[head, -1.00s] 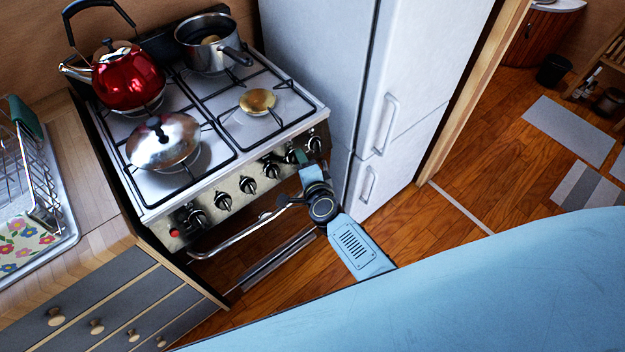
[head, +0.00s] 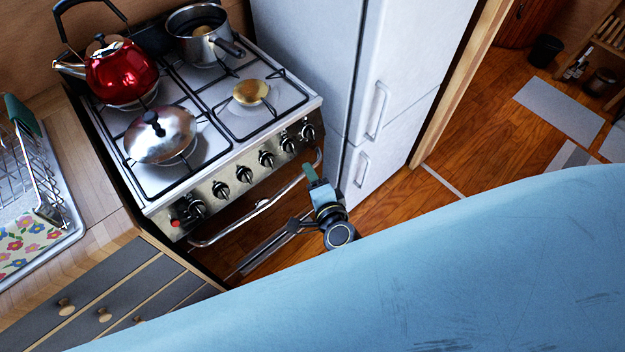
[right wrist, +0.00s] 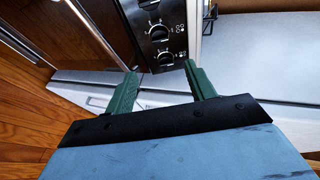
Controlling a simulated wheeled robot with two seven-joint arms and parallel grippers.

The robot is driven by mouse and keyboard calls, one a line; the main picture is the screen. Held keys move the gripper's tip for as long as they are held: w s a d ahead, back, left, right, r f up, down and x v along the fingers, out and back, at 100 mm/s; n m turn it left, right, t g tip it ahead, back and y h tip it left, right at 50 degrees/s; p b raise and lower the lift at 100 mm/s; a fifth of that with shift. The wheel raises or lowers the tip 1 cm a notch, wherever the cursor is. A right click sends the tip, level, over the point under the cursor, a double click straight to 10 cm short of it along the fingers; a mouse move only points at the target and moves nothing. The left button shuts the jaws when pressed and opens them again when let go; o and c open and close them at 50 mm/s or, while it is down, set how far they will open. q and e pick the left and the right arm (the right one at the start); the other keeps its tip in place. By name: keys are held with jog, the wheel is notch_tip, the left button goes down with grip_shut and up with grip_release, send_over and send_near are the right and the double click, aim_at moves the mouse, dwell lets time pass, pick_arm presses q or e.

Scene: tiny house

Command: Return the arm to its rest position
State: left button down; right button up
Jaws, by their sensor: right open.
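My right arm (head: 330,212) shows in the head view in front of the stove's right front corner, partly hidden behind my blue body. Its gripper (head: 312,174) is near the oven handle, seen small. In the right wrist view my right gripper (right wrist: 160,88) is open, with two green fingers apart and nothing between them. Stove knobs (right wrist: 160,30) show beyond the fingertips. My left gripper is not in view.
The stove (head: 215,115) bears a red kettle (head: 122,70), a saucepan (head: 200,45) and a domed metal lid (head: 165,140). The oven handle (head: 262,207) juts out. A fridge (head: 395,60) stands right of the stove. Open wooden floor (head: 480,120) lies further right.

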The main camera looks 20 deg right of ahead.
jog(key=s+a+f+n+g+y+b, duration=0.1)
jog(key=s+f+n+g, duration=0.2)
jog(key=s+f+n, duration=0.5)
jog(key=s+f+n+g+y+b, duration=0.1)
jog(key=s+f+n+g+y, duration=0.3)
jog(key=f, duration=0.8)
jog(key=s+d+f+n+g+h, duration=0.1)
jog(key=s+d+f+n+g, duration=0.1)
jog(key=s, duration=0.6)
jog(key=s+d+f+n+g+h+b, duration=0.1)
jog(key=s+d+f+n+g+h, duration=0.1)
jog(key=s+f, duration=0.5)
jog(key=s+d+f+n+g+h+b, duration=0.1)
jog(key=s+d+f+n+g, duration=0.1)
jog(key=s+d, duration=0.4)
jog(key=s+f+n, duration=0.1)
jog(key=s+f, duration=0.1)
jog(key=s, duration=0.3)
jog(key=shift+f+n, duration=0.35)
jog(key=shift+n, duration=0.05)
